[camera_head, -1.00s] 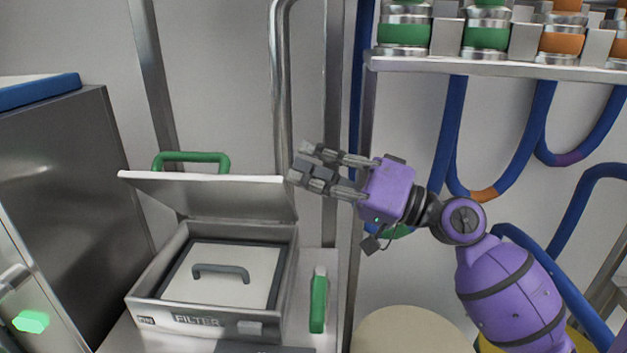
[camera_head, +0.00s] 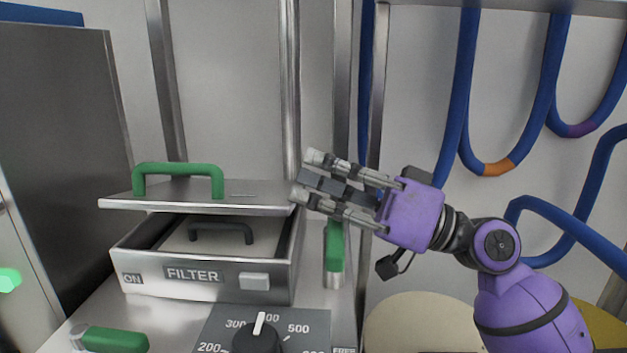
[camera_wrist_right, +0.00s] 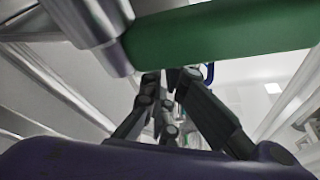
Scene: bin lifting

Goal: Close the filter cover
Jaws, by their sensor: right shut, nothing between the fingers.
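The filter cover (camera_head: 250,197) is a flat grey lid with a green handle (camera_head: 178,168) on top. It is tilted only a little above the filter box (camera_head: 205,275), with a gap at the front through which a dark inner handle (camera_head: 222,232) shows. My purple right gripper (camera_head: 302,176) is at the cover's right edge, its fingers shut and empty; I cannot tell whether they touch the cover. In the right wrist view the fingers (camera_wrist_right: 172,80) are below a large green bar. My left gripper is out of view.
A dial (camera_head: 258,335) is in front of the box, and a green-handled lever (camera_head: 334,247) stands to its right. Another green handle (camera_head: 112,340) is at the front left. A steel cabinet (camera_head: 60,130) stands left; blue hoses (camera_head: 460,90) hang at the right.

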